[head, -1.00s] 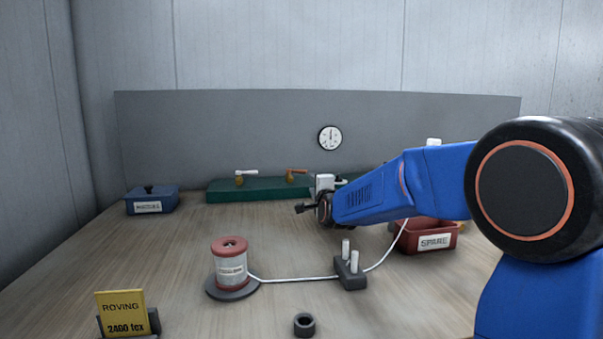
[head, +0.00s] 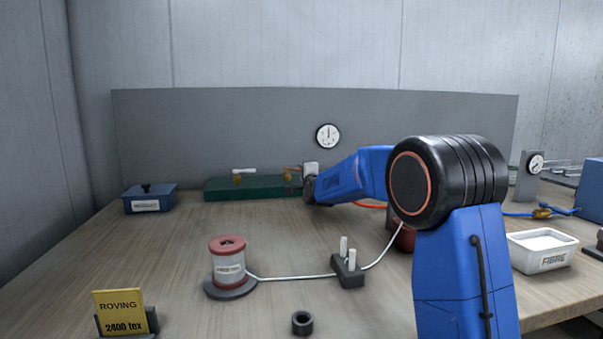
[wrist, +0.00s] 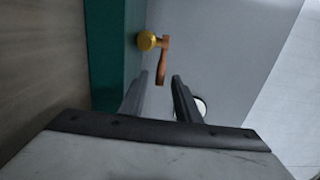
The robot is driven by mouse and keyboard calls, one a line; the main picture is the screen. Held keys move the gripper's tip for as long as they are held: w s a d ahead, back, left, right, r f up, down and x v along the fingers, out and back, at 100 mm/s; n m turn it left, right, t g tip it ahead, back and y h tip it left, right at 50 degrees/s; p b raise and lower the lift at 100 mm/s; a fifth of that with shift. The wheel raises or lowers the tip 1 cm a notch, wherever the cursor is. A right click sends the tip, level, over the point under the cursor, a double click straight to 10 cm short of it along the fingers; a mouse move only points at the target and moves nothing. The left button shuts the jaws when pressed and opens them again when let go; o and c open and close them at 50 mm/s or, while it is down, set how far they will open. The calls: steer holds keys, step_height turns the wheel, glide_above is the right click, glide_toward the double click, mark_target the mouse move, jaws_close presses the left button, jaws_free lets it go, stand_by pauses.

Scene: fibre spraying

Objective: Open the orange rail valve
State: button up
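The orange rail valve (head: 291,169) stands on the green rail (head: 225,189) at the back of the table, partly hidden by my gripper (head: 297,183) in the head view. In the wrist view its orange handle (wrist: 164,55) reaches from the brass body (wrist: 147,41) toward my gripper (wrist: 161,75). My fingers are apart and empty, with the handle's near end appearing between the fingertips. I cannot tell whether they touch it.
A white-handled valve (head: 245,171) is left of it on the rail. A grey back panel (head: 220,125) with a round gauge (head: 328,136) rises behind. A blue box (head: 150,198) stands left. The spool (head: 228,260) and thread guide (head: 347,270) stand in front.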

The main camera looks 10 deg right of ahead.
steer(key=shift+w, duration=1.25)
jaws_close()
